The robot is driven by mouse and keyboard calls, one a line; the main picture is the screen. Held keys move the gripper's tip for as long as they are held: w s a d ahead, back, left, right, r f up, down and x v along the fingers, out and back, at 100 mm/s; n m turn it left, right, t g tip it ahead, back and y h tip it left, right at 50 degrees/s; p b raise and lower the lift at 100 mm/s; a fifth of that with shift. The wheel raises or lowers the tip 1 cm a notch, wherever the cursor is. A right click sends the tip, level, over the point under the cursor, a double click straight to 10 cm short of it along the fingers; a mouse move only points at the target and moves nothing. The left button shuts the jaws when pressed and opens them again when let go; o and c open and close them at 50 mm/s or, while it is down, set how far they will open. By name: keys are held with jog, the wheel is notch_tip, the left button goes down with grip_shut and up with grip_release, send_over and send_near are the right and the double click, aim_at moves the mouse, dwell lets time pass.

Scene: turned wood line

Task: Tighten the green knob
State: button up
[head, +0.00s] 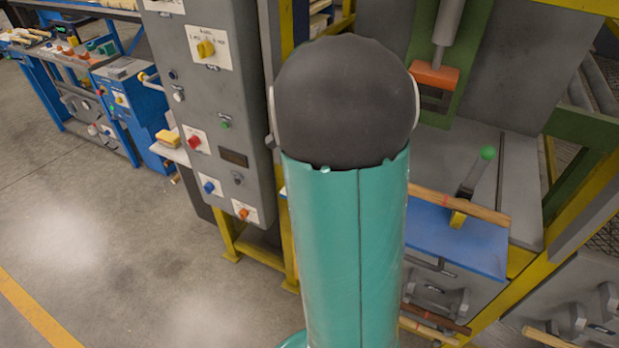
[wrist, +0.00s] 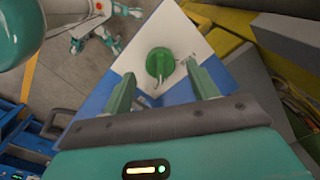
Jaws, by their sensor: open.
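The green knob (wrist: 160,64) is round with a raised grip bar across it. In the wrist view it sits on a white plate (wrist: 190,33) on a blue surface (wrist: 98,102). My gripper (wrist: 160,72) is open, its two green fingers on either side of the knob in the picture. The knob appears beyond the fingertips, with no clear contact; the exact gap cannot be told. In the head view my teal and black arm fills the middle, and I cannot make out this knob or the gripper there.
A grey control cabinet (head: 221,88) with several coloured knobs and buttons stands left of my arm. A green-balled lever (head: 487,154) and a blue shelf (head: 455,238) are at right. Blue workbenches stand farther left. Open floor (head: 120,250) lies at lower left.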

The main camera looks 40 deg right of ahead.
notch_tip(320, 180, up, 11)
dwell(0.3)
dwell(0.4)
jog(key=s+a+r+n+t, duration=0.1)
jog(key=s+a+n, duration=0.4)
jog(key=a+n, duration=0.5)
jog(key=s+a+r+n+t, duration=0.1)
jog(key=s+a+n+t, duration=0.3)
jog(key=a+n, duration=0.6)
jog(key=s+a, duration=0.1)
jog(key=a, duration=0.6)
jog(key=shift+s+n+t, duration=0.3)
jog(key=shift+c, duration=0.2)
